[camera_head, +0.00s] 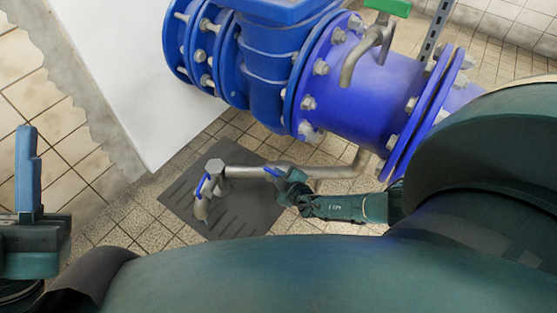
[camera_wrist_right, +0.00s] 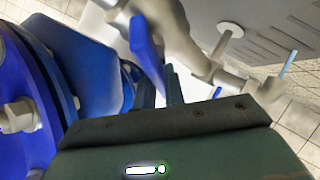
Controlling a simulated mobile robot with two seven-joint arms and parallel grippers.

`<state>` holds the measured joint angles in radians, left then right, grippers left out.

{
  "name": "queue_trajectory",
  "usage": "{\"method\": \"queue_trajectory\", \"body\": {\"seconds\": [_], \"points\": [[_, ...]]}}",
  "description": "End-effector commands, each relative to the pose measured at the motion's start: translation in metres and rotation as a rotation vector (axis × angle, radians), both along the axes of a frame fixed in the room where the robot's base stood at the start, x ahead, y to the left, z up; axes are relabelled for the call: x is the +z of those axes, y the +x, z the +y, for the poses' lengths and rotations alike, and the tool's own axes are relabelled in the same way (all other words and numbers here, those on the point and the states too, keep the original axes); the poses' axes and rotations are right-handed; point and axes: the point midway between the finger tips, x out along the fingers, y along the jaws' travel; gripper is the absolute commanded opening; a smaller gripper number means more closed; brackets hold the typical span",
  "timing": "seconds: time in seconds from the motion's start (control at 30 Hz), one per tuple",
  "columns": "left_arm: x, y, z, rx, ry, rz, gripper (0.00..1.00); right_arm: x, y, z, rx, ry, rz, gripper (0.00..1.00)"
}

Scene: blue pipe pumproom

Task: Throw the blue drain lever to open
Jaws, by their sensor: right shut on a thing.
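A blue drain lever (camera_wrist_right: 147,45) shows large in the right wrist view, with its lower end between the dark fingers of my right gripper (camera_wrist_right: 160,90). In the head view my right gripper (camera_head: 288,188) is at a valve on the grey metal drain pipe (camera_head: 325,171), shut on this lever. The fingers hide part of the lever, and only a bit of blue shows there. My left gripper (camera_head: 28,170) is at the left edge of the head view, far from the pipe. Its jaw opening cannot be made out.
A second small blue lever (camera_head: 205,185) sits on the tap at the pipe's left end, over a grey floor grate (camera_head: 245,222). Large blue flanged pipework (camera_head: 370,80) stands above. A green-handled tap (camera_head: 388,7) is on it. A white block (camera_head: 130,70) stands left.

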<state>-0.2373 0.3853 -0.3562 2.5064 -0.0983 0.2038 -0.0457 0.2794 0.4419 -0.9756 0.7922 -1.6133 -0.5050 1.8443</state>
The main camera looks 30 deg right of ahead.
Motion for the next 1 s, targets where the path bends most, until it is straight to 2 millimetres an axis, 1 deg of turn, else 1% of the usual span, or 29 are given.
{"method": "queue_trajectory", "body": {"seconds": [0.03, 0.5, 0.7, 1.0], "points": [[-0.0006, 0.0, 0.0, 0.0, 0.0, 0.0, 0.32, -0.0033, -0.0031, -0.0064, 0.026, -0.032, 0.027, 0.0], [0.0004, 0.0005, 0.0, 0.0, 0.0, 0.004, 0.32, -0.0051, -0.0051, -0.0078, 0.273, -0.245, 0.166, 0.0], [-0.0017, 0.0013, 0.0, 0.001, 0.0, 0.02, 0.32, -0.0054, -0.0054, -0.0074, 0.332, -0.294, 0.197, 0.0], [-0.006, 0.0018, -0.0002, 0.002, -0.002, 0.04, 0.32, -0.0057, -0.0055, -0.0073, 0.363, -0.321, 0.212, 0.0]]}}
